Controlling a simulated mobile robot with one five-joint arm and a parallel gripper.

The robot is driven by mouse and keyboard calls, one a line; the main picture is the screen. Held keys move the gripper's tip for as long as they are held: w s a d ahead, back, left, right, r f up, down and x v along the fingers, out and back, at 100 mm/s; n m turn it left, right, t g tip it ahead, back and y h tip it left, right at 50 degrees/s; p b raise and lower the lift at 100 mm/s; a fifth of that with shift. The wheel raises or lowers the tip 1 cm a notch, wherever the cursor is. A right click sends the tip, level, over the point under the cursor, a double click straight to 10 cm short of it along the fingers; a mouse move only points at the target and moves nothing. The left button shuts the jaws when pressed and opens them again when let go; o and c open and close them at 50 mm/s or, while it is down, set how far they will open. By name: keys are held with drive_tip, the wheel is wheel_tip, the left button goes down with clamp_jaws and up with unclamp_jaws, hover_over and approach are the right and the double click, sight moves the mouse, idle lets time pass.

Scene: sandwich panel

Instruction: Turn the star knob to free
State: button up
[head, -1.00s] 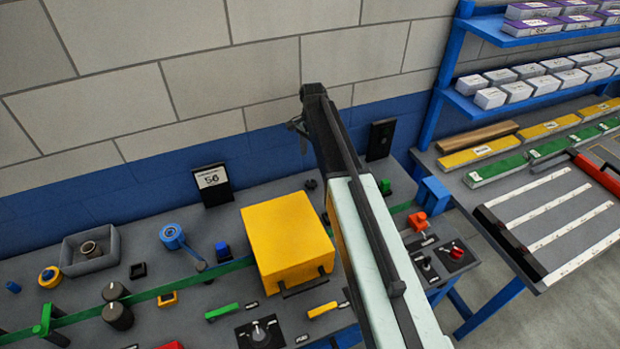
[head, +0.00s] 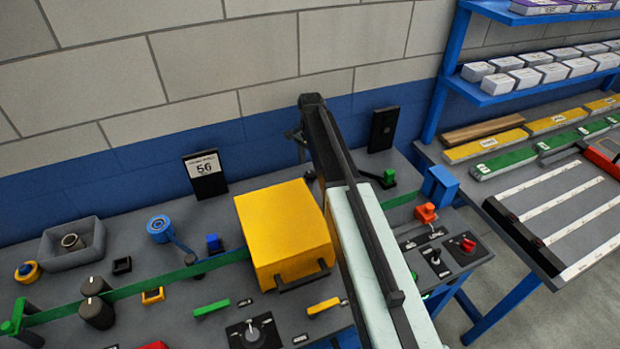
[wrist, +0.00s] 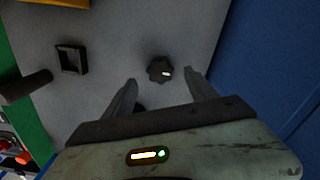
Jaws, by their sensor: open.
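The star knob (wrist: 159,70) is a small dark lobed knob with a white mark, on a grey panel in the wrist view. A small dark shape beside my arm in the head view (head: 310,176) looks like the same knob. My gripper (wrist: 160,79) is open, with its two fingers apart and the knob showing between and just beyond their tips. I cannot tell the height gap between fingers and knob. In the head view my arm hides most of the gripper. No free label is readable.
A yellow box (head: 285,225) stands left of my arm. A dark square-holed block (wrist: 71,59) and a dark cylinder (wrist: 26,87) lie left of the knob in the wrist view. A blue wall (wrist: 285,60) borders the right. Behind the bench is a block wall (head: 200,80).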

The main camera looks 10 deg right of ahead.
sight(311, 174)
wheel_tip(311, 174, down, 4)
drive_tip(key=shift+b, duration=1.25)
drive_tip(key=shift+r, duration=0.15)
